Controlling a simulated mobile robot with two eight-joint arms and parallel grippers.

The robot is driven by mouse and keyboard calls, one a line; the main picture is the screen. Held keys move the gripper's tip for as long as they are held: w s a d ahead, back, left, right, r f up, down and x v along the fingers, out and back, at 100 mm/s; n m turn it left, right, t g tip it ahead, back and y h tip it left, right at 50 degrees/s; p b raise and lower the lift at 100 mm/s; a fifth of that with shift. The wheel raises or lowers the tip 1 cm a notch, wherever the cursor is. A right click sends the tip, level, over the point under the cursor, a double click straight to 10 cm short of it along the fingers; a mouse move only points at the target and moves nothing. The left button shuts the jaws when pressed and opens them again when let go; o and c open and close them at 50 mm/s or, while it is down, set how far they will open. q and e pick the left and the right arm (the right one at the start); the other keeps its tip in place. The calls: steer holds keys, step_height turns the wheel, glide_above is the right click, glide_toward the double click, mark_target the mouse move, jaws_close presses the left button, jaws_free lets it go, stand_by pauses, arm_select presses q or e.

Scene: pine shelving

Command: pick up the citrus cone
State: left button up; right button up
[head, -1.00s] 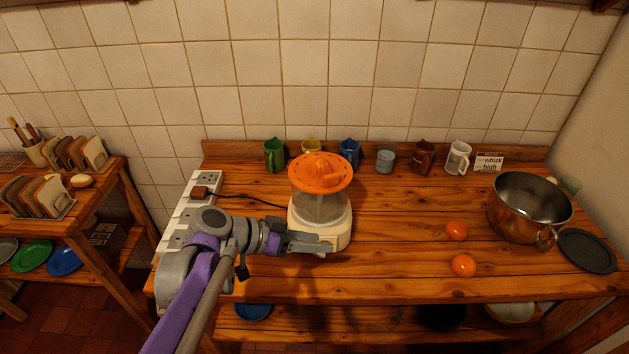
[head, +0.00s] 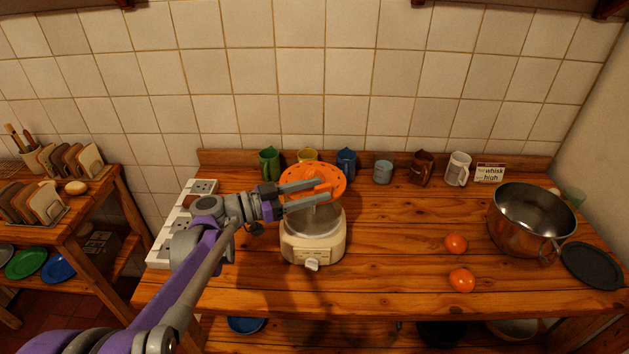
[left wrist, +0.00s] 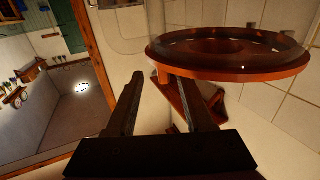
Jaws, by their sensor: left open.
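The citrus cone (head: 312,173) is the orange round piece on top of the juicer (head: 298,247), left of the middle of the wooden counter. My left gripper (head: 324,190) is open and reaches in from the left, its fingers overlapping the orange piece in the head view and hiding part of it. In the left wrist view the two dark fingers (left wrist: 158,90) stand apart, and the orange rim (left wrist: 240,72) shows beyond them to the upper right. I cannot tell whether the fingers touch it. My right gripper is not in view.
Several mugs, including a green one (head: 269,163) and a blue one (head: 346,162), line the back of the counter. Two oranges (head: 456,244), a metal bowl (head: 528,235) and a dark plate (head: 590,265) are at the right. A white power strip (head: 165,243) lies at the left edge.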

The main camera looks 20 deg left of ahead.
mark_target(331, 184)
arm_select(q)
steer(key=x, duration=0.5)
steer(key=shift+w+d+p, duration=0.1)
steer(key=shift+w+p, duration=0.25)
steer(key=shift+w, duration=0.1)
steer(key=shift+s, duration=0.1)
jaws_close()
